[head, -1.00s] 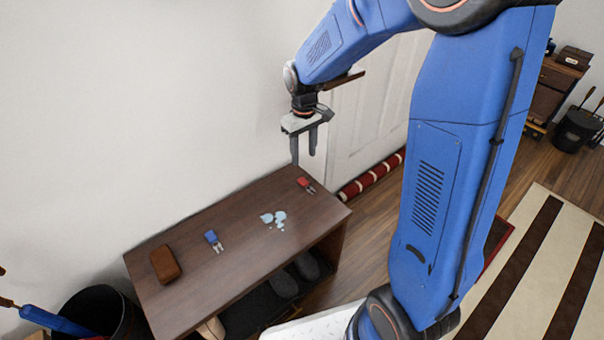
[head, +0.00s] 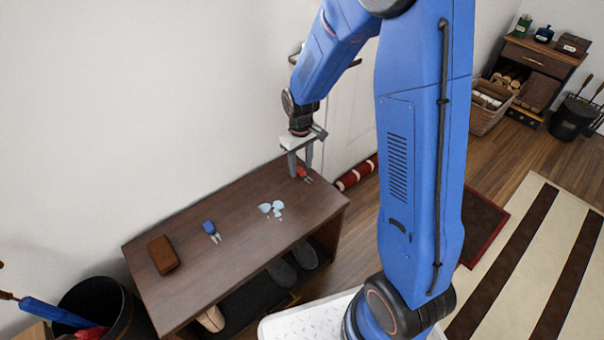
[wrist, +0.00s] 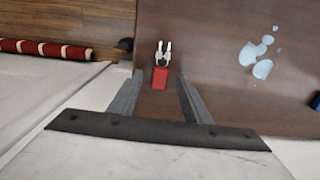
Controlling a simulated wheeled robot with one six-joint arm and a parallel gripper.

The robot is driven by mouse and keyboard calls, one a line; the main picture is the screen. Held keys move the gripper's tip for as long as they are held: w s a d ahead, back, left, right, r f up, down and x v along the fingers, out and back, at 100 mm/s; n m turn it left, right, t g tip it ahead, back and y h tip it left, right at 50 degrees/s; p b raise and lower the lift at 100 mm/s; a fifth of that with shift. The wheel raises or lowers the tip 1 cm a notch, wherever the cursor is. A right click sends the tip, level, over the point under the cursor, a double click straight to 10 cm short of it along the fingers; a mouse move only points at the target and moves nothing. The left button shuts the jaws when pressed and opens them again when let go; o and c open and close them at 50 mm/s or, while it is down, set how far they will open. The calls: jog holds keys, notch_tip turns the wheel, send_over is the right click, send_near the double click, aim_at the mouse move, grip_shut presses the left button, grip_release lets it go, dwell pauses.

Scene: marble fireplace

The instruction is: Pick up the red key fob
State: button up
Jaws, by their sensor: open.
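The red key fob (head: 302,171) lies on the dark wooden bench (head: 245,238) near its far right corner, with its metal keys pointing right. In the wrist view the red fob (wrist: 160,77) lies between and just beyond the two fingertips, keys pointing away. My gripper (head: 301,173) is open and empty, pointing down over the fob; the fingers (wrist: 160,80) stand on either side of it in the wrist view. The head view does not clearly show how high the fingertips are above the bench.
A blue key fob (head: 209,228) and a brown case (head: 163,255) lie farther left on the bench. A pale blue spill (head: 272,208) lies mid-bench. The wall and door stand behind. A red and white roll (head: 356,173) lies on the floor beyond the bench's right end.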

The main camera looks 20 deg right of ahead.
jog(key=shift+f, duration=0.55)
grip_shut()
